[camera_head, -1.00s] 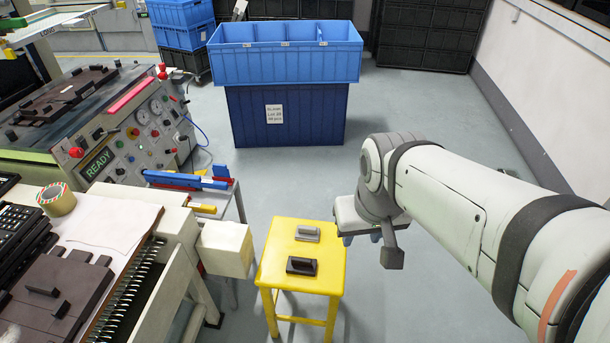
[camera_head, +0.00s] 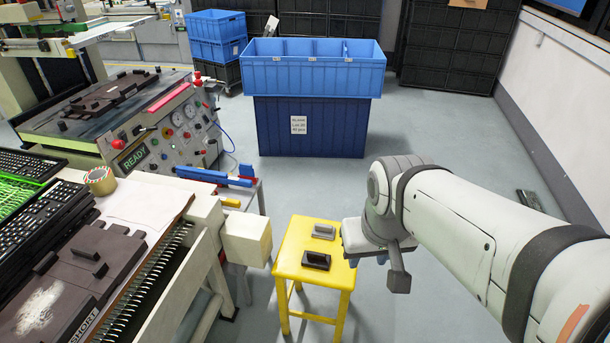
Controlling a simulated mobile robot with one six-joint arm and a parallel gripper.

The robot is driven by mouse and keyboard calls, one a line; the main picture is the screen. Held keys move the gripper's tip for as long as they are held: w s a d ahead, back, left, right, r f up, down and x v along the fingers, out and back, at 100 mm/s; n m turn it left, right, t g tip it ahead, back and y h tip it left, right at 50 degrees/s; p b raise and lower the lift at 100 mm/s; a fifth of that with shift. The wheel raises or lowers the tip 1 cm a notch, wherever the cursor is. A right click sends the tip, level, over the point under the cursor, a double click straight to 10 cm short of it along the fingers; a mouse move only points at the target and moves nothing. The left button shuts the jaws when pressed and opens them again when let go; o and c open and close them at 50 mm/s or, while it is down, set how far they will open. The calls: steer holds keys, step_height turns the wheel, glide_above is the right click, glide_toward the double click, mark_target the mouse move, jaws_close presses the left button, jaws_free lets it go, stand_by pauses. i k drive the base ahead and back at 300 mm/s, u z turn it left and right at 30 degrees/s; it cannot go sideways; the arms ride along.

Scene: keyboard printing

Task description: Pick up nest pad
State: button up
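No label marks a nest pad, so I cannot tell which thing it is. A dark brown plate (camera_head: 105,240) with a raised grip and the word SHORT lies on the left bench, cut off by the picture's lower edge. A similar dark plate (camera_head: 108,93) sits on the printing machine. A grey handled block (camera_head: 324,231) and a black handled block (camera_head: 316,260) lie apart on the yellow stool (camera_head: 292,253). My gripper (camera_head: 367,260) points down beside the stool's right edge, apart from these blocks. Its fingertips are small and partly hidden by its housing.
The machine's panel (camera_head: 160,137) reads READY. A tape roll (camera_head: 100,180) and black keyboards (camera_head: 38,218) lie on the left bench. A blue divided bin (camera_head: 313,76) stands on a darker blue bin (camera_head: 310,128) behind the stool. Floor between stool and bins is clear.

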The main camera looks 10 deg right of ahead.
mark_target(319, 231)
steer(key=i, duration=0.85)
steer(key=z, duration=0.05)
